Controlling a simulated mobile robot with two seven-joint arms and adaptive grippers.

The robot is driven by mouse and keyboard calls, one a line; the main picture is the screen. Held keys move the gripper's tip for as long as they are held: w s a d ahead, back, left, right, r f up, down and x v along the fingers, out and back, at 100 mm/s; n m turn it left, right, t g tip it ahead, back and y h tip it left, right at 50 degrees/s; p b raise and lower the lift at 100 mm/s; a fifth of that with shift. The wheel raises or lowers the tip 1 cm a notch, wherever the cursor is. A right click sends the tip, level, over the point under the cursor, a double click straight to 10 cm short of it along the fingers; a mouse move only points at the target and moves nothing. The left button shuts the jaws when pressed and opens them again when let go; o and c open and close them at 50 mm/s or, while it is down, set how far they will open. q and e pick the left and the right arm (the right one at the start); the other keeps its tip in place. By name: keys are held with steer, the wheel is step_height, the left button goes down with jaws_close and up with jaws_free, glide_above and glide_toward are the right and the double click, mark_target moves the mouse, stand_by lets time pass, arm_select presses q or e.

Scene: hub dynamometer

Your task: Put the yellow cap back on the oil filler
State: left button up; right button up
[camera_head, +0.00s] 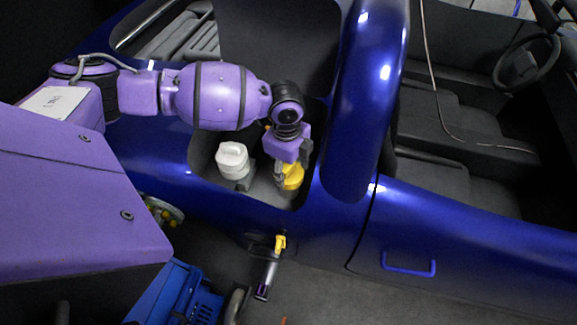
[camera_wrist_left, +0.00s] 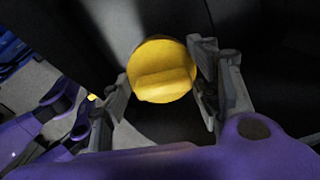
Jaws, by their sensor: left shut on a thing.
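The round yellow cap (camera_head: 292,178) is in the open recess of the blue car body. In the left wrist view the yellow cap (camera_wrist_left: 163,72) shows its raised grip bar, between the two fingers. My left gripper (camera_head: 283,172) reaches down into the recess from above and is shut on the cap. In the left wrist view the left gripper's fingers (camera_wrist_left: 165,88) stand on either side of the cap. The oil filler is not clearly visible; I cannot tell whether the cap touches it. My right gripper is not in view.
A white-capped container (camera_head: 232,160) stands in the recess, left of the yellow cap. Blue body walls (camera_head: 350,130) border the recess on the right. A blue machine (camera_head: 180,295) stands lower left.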

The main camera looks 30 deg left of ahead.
arm_select(q)
steer(key=shift+f, duration=0.15)
steer(key=o, duration=1.1)
